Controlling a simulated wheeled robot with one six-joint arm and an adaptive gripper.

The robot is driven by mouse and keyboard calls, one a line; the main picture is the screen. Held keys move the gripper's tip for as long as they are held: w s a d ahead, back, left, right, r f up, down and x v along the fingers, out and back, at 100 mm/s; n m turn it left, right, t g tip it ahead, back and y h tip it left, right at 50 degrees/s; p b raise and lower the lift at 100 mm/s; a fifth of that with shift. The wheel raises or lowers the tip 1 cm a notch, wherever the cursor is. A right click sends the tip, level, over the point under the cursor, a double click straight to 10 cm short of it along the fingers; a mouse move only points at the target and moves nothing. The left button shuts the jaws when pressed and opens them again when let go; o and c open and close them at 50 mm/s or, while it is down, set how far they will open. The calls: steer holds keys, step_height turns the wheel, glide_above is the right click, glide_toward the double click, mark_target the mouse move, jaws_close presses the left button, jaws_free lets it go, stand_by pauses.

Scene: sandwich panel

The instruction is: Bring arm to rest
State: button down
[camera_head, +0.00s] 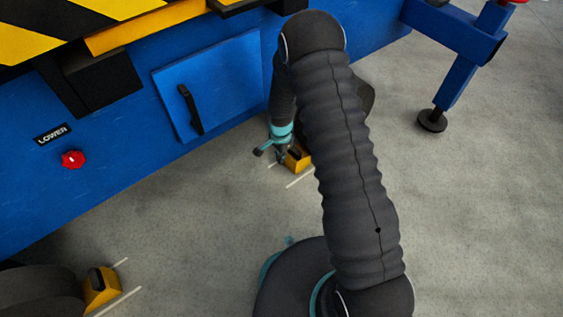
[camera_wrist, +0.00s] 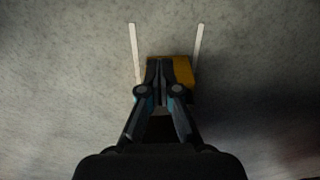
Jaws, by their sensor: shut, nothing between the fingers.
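My arm, in a black ribbed sleeve, rises through the middle of the head view and bends over at the top. Its far end hangs down in front of the blue machine. My gripper (camera_head: 281,153) points down beside a yellow block (camera_head: 303,164) on the floor. In the wrist view my gripper (camera_wrist: 160,66) is shut and empty, its fingers together in front of the yellow block (camera_wrist: 184,73). The fingers hide part of the block. I cannot tell whether they touch it.
The blue machine (camera_head: 225,150) has a door (camera_head: 222,75) with a black handle, a red knob (camera_head: 73,159) and a striped top edge. A second yellow block (camera_head: 101,287) lies at lower left. A blue leg (camera_head: 458,75) stands at upper right. The right floor is clear.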

steer(key=shift+r, duration=0.4)
steer(key=s+d+r+n+g, duration=0.2)
steer(key=s+r+n, duration=0.1)
steer(key=s+n, duration=0.4)
steer(key=s+d+r+n+t+p, duration=0.1)
steer(key=s+r, duration=0.6)
steer(key=r, duration=0.9)
steer(key=s+d+r+n+t+p, duration=0.1)
steer(key=s+d+r+t+p, duration=0.3)
steer(key=r, duration=1.3)
steer(key=s+d+r+n+t+p, duration=0.1)
steer(key=s+d+r+t+p, duration=0.1)
steer(key=s+r, duration=0.8)
step_height(320, 180, up, 6)
steer(key=shift+s+d+r+n+t+p, duration=0.35)
steer(key=shift+d+p, duration=0.3)
steer(key=shift+d, duration=0.35)
steer(key=shift+f, duration=0.1)
